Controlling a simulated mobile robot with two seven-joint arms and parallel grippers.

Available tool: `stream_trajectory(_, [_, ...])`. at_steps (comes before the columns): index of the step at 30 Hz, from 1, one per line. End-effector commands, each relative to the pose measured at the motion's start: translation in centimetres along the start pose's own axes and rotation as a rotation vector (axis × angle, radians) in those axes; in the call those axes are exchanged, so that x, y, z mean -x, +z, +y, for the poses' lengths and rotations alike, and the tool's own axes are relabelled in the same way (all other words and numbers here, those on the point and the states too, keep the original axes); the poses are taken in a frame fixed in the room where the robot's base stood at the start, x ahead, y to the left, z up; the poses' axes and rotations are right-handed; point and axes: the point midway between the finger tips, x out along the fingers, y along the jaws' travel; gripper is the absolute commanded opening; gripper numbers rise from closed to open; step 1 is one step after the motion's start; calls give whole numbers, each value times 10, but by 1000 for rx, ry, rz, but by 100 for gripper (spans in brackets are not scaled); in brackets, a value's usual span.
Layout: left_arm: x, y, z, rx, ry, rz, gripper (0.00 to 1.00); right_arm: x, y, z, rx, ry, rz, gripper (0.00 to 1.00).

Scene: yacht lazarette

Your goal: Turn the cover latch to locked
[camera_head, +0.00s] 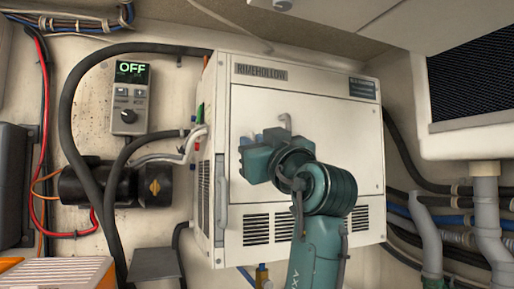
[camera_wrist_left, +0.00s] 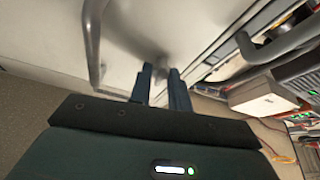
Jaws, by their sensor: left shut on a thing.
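The cover (camera_head: 335,165) is the large off-white front panel of the boxy unit marked RIMEHOLLOW. My left gripper (camera_head: 257,138) is at the upper left part of this cover, reaching in from below. In the left wrist view its two blue fingers (camera_wrist_left: 163,85) are closed on a small grey piece, the cover latch (camera_wrist_left: 161,68), against the white panel. Only a little of the latch shows between the fingertips, and its turn angle cannot be told. In the head view my gripper and wrist hide it. My right gripper is in neither view.
A grey hooked bar (camera_head: 286,120) stands out just right of my gripper. A long vertical grey handle (camera_head: 221,195) is at the unit's left edge. A wall controller (camera_head: 130,97) reading OFF, hoses and a black cylinder (camera_head: 115,187) crowd the left. Pipes (camera_head: 485,215) stand at right.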

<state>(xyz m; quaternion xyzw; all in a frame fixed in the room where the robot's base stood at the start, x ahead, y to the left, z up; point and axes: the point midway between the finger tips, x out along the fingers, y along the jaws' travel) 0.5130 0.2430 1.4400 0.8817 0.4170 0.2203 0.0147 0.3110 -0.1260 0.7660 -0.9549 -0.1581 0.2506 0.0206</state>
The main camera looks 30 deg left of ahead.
Motion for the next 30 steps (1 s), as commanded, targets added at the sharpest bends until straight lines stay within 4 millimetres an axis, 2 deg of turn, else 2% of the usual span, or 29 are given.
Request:
stream_trajectory(12, [0, 1, -1, -183, 75, -4, 0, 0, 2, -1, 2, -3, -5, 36])
stream_trajectory(29, [0, 1, -1, -212, 85, -4, 0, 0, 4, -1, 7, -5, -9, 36])
stream_trajectory(30, [0, 1, -1, -212, 85, -4, 20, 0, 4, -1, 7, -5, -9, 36])
